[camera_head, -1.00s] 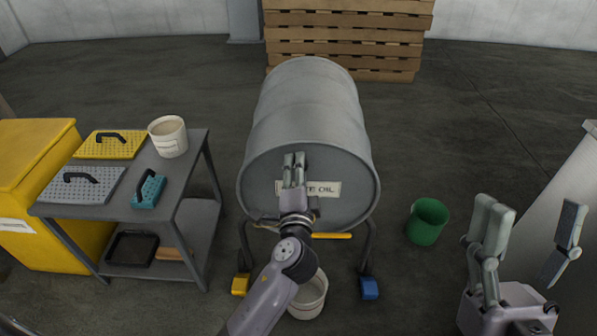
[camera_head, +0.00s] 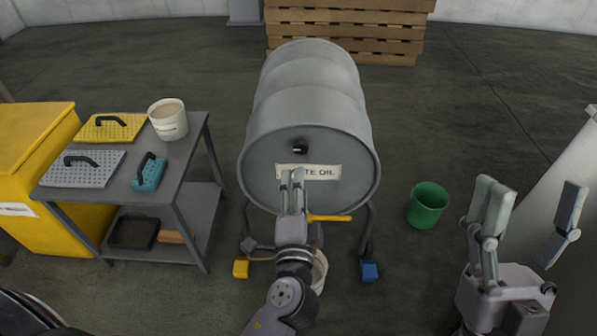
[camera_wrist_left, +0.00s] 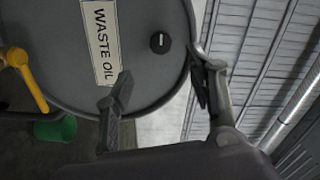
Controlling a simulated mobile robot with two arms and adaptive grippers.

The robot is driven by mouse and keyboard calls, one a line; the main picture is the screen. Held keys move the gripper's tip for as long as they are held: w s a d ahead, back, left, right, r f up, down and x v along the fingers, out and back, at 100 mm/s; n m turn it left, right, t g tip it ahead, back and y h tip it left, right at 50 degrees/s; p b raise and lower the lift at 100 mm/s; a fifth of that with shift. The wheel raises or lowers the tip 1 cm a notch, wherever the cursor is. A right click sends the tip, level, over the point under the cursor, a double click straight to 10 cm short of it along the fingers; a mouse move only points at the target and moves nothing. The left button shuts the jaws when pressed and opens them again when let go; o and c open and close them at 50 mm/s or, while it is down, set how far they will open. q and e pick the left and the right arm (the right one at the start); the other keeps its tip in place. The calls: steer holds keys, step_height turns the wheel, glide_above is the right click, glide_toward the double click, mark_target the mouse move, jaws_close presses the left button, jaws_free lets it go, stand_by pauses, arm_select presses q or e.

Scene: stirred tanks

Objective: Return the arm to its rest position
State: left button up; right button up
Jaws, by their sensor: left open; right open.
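My left gripper (camera_head: 291,192) is in front of the grey drum's end face, below the black bung and over the left part of the WASTE OIL label (camera_head: 322,172). In the left wrist view its fingers (camera_wrist_left: 165,90) are spread apart with nothing between them. The drum (camera_head: 310,95) lies on its side on a stand. My right gripper (camera_head: 528,225) is open and empty at the lower right. A pale bucket (camera_head: 320,272) under the drum is partly hidden by my left arm.
A yellow handle (camera_head: 330,218) sticks out below the drum face. A green bucket (camera_head: 427,206) stands on the floor to the right. A grey cart (camera_head: 185,160) on the left carries a white pail (camera_head: 168,119) and several trowel-like floats. Wooden pallets (camera_head: 345,30) stand behind the drum.

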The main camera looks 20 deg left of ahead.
arm_select(q)
steer(key=shift+s+d, duration=0.2)
steer(key=shift+s, duration=0.5)
